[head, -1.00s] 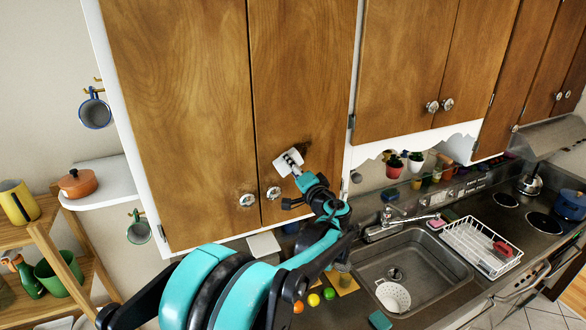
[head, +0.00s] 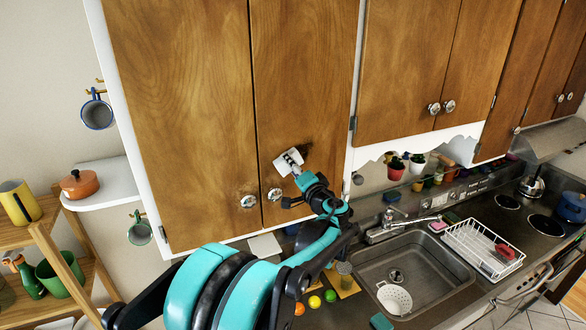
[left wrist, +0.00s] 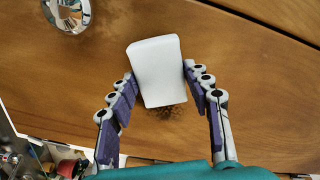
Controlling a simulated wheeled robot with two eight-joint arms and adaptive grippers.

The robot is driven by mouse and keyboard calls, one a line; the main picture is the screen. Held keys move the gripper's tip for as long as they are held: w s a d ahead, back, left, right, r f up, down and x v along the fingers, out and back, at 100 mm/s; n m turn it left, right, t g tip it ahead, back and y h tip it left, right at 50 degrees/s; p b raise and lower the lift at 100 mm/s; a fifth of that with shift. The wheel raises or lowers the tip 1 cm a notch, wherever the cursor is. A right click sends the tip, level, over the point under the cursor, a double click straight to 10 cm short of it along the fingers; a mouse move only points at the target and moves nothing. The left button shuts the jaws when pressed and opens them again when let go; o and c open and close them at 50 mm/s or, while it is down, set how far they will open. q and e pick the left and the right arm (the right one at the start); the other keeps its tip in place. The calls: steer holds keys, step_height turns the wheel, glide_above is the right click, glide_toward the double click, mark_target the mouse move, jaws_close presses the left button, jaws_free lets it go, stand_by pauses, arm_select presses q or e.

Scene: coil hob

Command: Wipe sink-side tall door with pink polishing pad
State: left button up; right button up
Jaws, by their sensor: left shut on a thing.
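The sink-side tall door (head: 302,75) is brown wood, shut, with a round knob (head: 275,195) near its lower left corner. A dark smudge (head: 305,150) marks its lower part. My left gripper (head: 295,171) is shut on a white, block-like pad (head: 287,160), not a pink one, held at the door just left of the smudge. In the left wrist view the white pad (left wrist: 157,70) sits between the two fingers, and part of the smudge (left wrist: 172,112) shows below it. Whether the pad touches the wood is hard to tell. My right gripper is not in view.
A small pink thing (head: 438,226) lies behind the sink (head: 365,270). A white dish rack (head: 482,250) stands right of it. The neighbouring tall door (head: 180,110) is shut. Mugs and a shelf with an orange pot (head: 80,184) are at the left.

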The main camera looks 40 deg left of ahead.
arm_select(q)
steer(key=shift+w+a, duration=0.2)
steer(key=shift+a, duration=0.15)
